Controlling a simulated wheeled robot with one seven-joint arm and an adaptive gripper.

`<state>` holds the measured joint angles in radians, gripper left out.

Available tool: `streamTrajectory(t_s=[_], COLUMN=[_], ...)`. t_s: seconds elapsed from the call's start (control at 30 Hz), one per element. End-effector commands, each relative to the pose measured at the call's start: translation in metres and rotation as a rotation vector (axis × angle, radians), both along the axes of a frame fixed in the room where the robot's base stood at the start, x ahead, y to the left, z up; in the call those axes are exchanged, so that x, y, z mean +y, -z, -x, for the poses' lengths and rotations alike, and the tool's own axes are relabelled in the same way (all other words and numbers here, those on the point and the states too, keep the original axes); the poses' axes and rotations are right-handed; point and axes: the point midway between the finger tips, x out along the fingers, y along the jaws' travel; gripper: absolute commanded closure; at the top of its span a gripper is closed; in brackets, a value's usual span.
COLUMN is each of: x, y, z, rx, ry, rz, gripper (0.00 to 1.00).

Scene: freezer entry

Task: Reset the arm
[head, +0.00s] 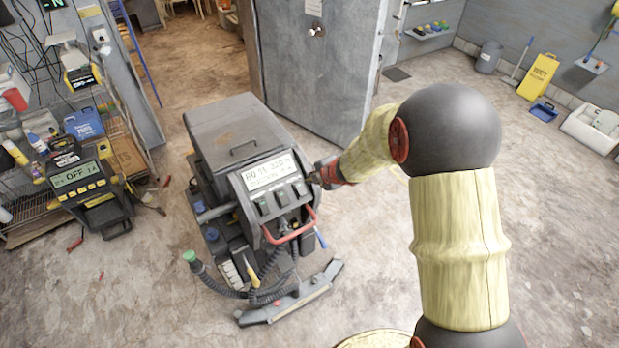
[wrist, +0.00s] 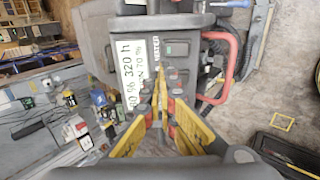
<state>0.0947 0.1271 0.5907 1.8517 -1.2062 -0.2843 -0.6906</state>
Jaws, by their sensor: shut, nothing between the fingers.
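My gripper (head: 318,175) is at the end of my yellow-sleeved arm, close to the front panel of a grey floor-cleaning machine (head: 222,127). In the wrist view my gripper (wrist: 160,75) has its yellow fingers closed together at the tips, with nothing held. The fingertips lie over the machine's panel, beside its white display (wrist: 133,75) and its dark switches (wrist: 177,49). I cannot tell whether they touch the panel. The machine's red handle (wrist: 232,68) curves to the right of the fingers. The display also shows in the head view (head: 268,171).
A shelf rack (head: 130,105) with bottles and a device reading OFF (head: 78,178) stands at left. A grey door (head: 318,65) stands behind the machine. A yellow wet-floor sign (head: 538,77), blue dustpan (head: 543,112) and white basin (head: 592,128) are at the back right.

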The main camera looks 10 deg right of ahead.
Motion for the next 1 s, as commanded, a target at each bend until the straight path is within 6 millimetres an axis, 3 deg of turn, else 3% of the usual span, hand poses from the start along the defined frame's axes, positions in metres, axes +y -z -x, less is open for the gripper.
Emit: streamTrajectory(t_s=[0.63, 0.77, 0.87, 1.0], x=[-0.002, -0.029, -0.058, -0.095], y=[-0.001, 0.011, 0.027, 0.015], z=[0.001, 0.01, 0.037, 0.083], rx=[0.007, 0.072, 0.158, 0.234], ry=[0.023, 0.188, 0.408, 0.754], rz=[-0.009, -0.013, -0.026, -0.065], gripper=[1.0, 1.0, 1.0, 1.0])
